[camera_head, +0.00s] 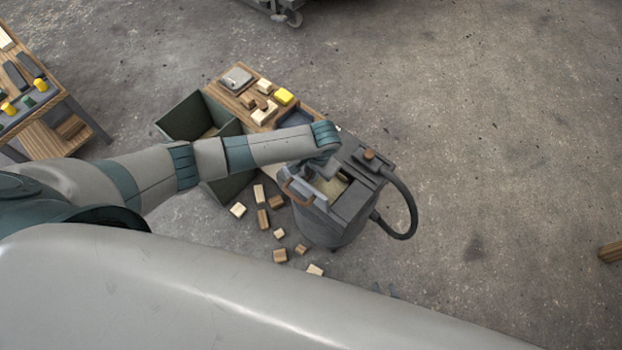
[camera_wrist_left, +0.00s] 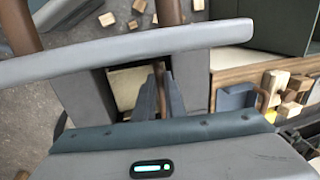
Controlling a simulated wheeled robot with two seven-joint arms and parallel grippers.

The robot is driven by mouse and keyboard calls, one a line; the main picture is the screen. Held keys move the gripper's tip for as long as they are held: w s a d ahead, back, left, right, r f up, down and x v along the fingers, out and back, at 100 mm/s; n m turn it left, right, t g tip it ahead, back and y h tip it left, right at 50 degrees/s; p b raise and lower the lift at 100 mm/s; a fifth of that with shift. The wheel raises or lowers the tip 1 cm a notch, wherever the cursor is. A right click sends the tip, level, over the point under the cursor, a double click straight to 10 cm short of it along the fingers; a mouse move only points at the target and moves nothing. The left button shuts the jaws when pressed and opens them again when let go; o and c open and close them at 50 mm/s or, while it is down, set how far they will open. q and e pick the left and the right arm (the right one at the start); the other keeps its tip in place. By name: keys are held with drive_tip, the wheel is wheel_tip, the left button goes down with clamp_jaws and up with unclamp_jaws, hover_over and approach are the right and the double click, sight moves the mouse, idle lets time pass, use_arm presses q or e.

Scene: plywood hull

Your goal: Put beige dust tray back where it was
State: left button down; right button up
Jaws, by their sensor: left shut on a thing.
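The grey dust machine (camera_head: 345,212) stands on the floor with its top open. The beige dust tray (camera_head: 335,188) shows as a pale surface in that opening; in the left wrist view a beige patch (camera_wrist_left: 126,86) lies beside my fingers. My left gripper (camera_head: 323,172) reaches down at the opening from the left. In the wrist view its dark fingers (camera_wrist_left: 160,95) are closed around a narrow brown piece, seemingly part of the tray. The contact is mostly hidden in the head view, and I cannot tell whether the tray is fully seated. My right gripper is out of view.
A brown handle (camera_head: 298,191) is at the machine's left edge, and a black hose (camera_head: 408,205) loops at its right. A wooden bench (camera_head: 245,105) with blocks and a green bin (camera_head: 190,117) stand behind. Loose blocks (camera_head: 262,219) litter the floor at left.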

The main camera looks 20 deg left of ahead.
use_arm(q)
drive_tip(key=shift+f, duration=2)
drive_tip(key=shift+f, duration=0.1)
drive_tip(key=c, duration=2.2)
unclamp_jaws()
drive_tip(key=shift+o, duration=0.5)
wheel_tip(320, 180, up, 12)
drive_tip(key=d, duration=0.1)
drive_tip(key=shift+s+d+p, duration=0.3)
drive_tip(key=shift+s+d, duration=0.1)
drive_tip(key=shift+s, duration=0.05)
